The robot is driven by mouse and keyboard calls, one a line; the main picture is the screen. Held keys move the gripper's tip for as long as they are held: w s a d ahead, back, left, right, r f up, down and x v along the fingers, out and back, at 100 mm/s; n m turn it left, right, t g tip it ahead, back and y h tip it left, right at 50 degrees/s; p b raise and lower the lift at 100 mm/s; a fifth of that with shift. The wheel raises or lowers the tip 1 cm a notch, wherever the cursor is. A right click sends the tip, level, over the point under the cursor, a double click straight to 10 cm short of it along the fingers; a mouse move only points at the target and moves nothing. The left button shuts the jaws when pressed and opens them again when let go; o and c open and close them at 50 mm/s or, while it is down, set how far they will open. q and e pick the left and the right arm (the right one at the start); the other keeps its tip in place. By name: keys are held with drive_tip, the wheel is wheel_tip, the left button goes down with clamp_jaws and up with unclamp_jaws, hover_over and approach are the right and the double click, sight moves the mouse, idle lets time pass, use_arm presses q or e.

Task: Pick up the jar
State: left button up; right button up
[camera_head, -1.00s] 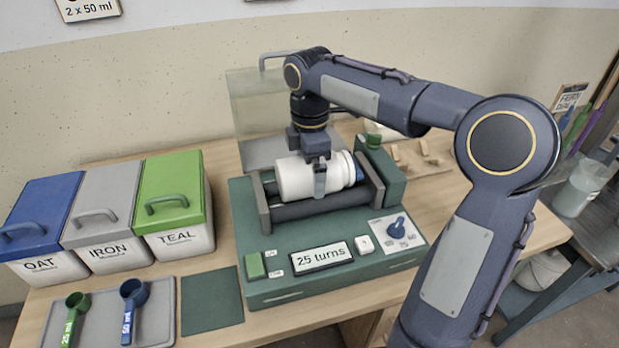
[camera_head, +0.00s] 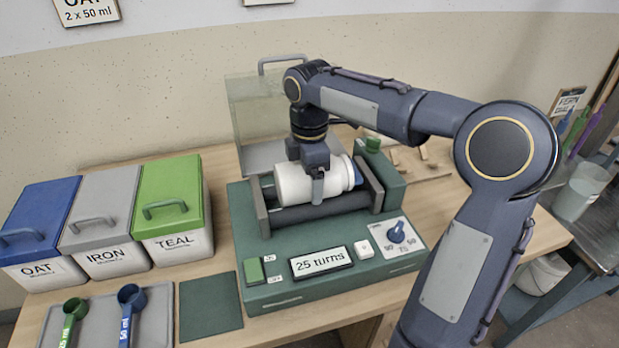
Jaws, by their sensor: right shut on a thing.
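The white jar (camera_head: 294,186) lies on its side at the roller machine (camera_head: 262,246), with its neck end towards the right. My right gripper (camera_head: 318,188) reaches down from above and is shut on the jar around its middle. One finger shows on the near side of the jar; the other is hidden behind it. The jar is at the dark rollers (camera_head: 322,208); I cannot tell whether it still touches them. My left gripper is not in view.
Three lidded buckets, OAT (camera_head: 38,238), IRON (camera_head: 103,225) and TEAL (camera_head: 170,210), stand at the left. A tray (camera_head: 155,325) with two scoops lies in front of them, beside a flat green mat (camera_head: 210,305). A clear guard (camera_head: 240,110) stands behind the rollers.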

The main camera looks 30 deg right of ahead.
drive_tip(key=shift+r, duration=0.2)
drive_tip(key=shift+r, duration=0.2)
wheel_tip(320, 180, up, 3)
drive_tip(key=shift+s+a+r+p, duration=0.15)
drive_tip(key=shift+p, duration=0.25)
drive_tip(key=s+r, duration=0.1)
drive_tip(key=s+a+r, duration=0.1)
drive_tip(key=r, duration=0.1)
drive_tip(key=s+a+r, duration=0.1)
drive_tip(key=shift+s+r+p, duration=0.1)
drive_tip(key=shift+r+p, duration=0.1)
drive_tip(key=shift+p, duration=0.1)
drive_tip(key=s+a+r+p, duration=0.5)
drive_tip(key=s+r, duration=0.3)
drive_tip(key=r, duration=0.2)
drive_tip(key=shift+s+r+p, duration=0.2)
drive_tip(key=shift+r+p, duration=0.15)
drive_tip(key=shift+p, duration=0.45)
drive_tip(key=shift+f, duration=0.1)
